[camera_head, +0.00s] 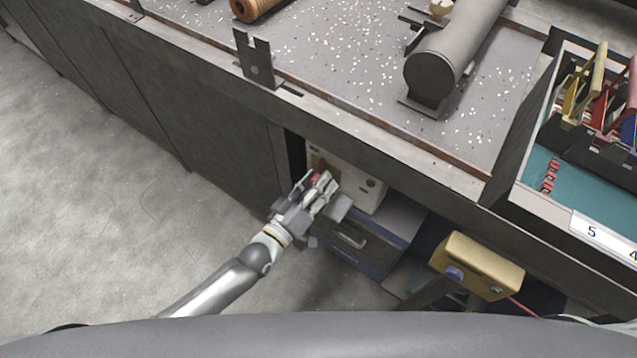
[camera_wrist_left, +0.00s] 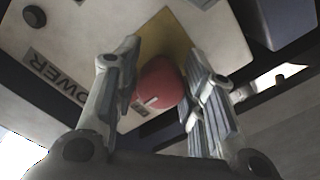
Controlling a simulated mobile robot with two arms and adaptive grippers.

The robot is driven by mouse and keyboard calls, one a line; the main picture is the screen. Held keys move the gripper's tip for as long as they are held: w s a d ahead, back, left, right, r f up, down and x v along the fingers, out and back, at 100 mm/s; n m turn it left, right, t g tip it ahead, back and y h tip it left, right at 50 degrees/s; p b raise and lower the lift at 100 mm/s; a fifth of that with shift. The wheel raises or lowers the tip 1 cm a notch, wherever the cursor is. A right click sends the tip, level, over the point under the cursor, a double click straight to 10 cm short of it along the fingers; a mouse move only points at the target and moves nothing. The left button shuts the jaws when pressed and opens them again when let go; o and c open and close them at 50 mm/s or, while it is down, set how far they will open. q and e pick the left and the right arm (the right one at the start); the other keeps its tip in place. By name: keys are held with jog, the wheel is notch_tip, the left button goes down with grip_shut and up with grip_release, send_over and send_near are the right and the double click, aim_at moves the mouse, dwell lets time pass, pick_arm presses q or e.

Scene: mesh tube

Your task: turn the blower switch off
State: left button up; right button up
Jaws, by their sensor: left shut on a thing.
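The blower switch is a red knob (camera_wrist_left: 158,84) on a yellowish plate, set in a pale panel (camera_wrist_left: 65,50) with the partly visible label "OWER". In the head view the red knob (camera_head: 318,178) shows at the front of the pale box (camera_head: 362,186) under the bench edge. My left gripper (camera_head: 322,184) is at the knob; in the wrist view its two fingers (camera_wrist_left: 158,95) stand on either side of the knob, shut on it. The knob's white mark shows near its lower edge. Part of the knob is hidden by the fingers. My right gripper is not in view.
The bench top (camera_head: 340,50) overhangs the switch box. A drawer unit (camera_head: 352,240) sits below it. A yellow box (camera_head: 480,266) is to the right. A grey cylinder (camera_head: 455,50) and a teal tray (camera_head: 580,200) are above. The floor at left is clear.

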pick_arm(q)
jog(key=shift+w+a+r, duration=0.2)
jog(key=shift+w+r, duration=0.1)
jog(key=shift+r, duration=0.05)
jog(key=o, duration=0.9)
jog(key=shift+o, duration=0.2)
jog(key=shift+a+f, duration=0.1)
jog(key=shift+s, duration=0.15)
jog(key=shift+s+a+f, duration=0.1)
jog(key=shift+s+f, duration=0.05)
jog(key=shift+s, duration=0.05)
jog(key=v, duration=1.1)
jog(key=shift+s+a, duration=0.1)
